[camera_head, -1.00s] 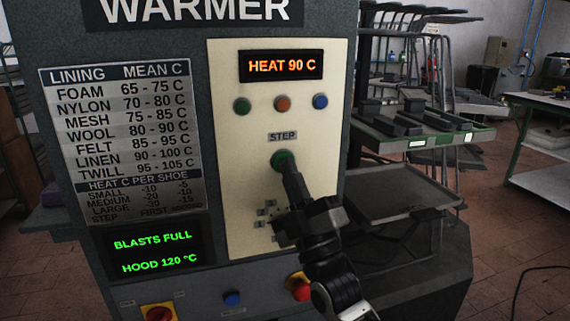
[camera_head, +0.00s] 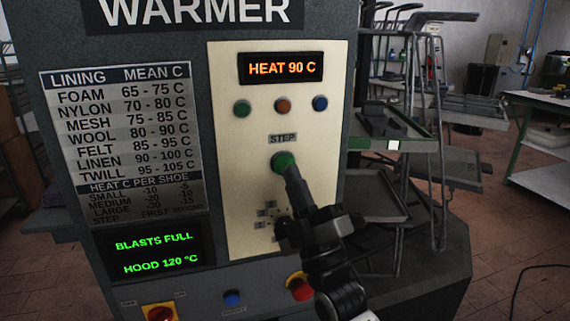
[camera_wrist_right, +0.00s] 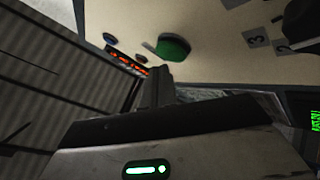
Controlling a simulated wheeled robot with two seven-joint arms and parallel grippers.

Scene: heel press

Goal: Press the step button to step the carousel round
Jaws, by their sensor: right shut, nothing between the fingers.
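The green step button (camera_head: 283,160) sits under the STEP label on the cream panel of the warmer. My right gripper (camera_head: 291,174) is shut and empty, its fingertips just below and right of the button's face. In the right wrist view the button (camera_wrist_right: 173,47) stands out from the panel just beyond the fingertips (camera_wrist_right: 158,74); a small gap seems to show, but contact is hard to judge. The carousel's trays (camera_head: 425,137) show right of the machine, the upper one holding dark pieces. My left gripper is not in view.
The display (camera_head: 281,67) reads HEAT 90 C. Green, orange and blue buttons (camera_head: 282,105) sit above STEP. A dark selector (camera_head: 283,228) is partly behind my gripper. A red stop button (camera_head: 300,287) is close below my wrist. A lining chart (camera_head: 125,140) is at left.

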